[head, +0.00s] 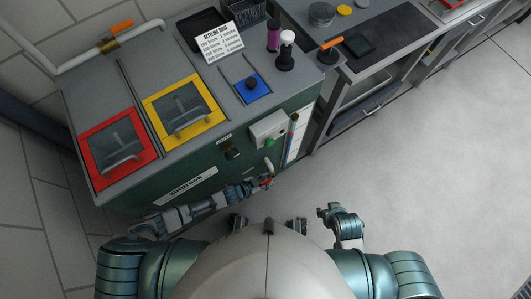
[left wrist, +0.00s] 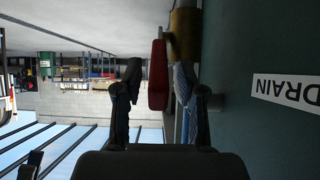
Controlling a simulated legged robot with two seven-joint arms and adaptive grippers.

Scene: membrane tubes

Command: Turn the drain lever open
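The red drain lever (left wrist: 158,75) shows in the left wrist view, beside a brass valve body (left wrist: 186,35). A white DRAIN label (left wrist: 290,90) is on the dark green panel, upside down in this view. My left gripper (left wrist: 156,100) is open, with a finger on each side of the lever and a visible gap on the left side. In the head view, my left gripper (head: 265,183) is low at the front of the green unit, and only a bit of red shows there. My right gripper (head: 328,212) is away from the unit over the floor; its fingers are too small to read.
The unit's top holds a red-framed lid (head: 88,148), a yellow-framed lid (head: 206,122), a blue plate (head: 252,95) and a printed sign (head: 219,42). A control box (head: 268,130) sticks out of the front above my left gripper. The floor (head: 400,190) to the right is clear.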

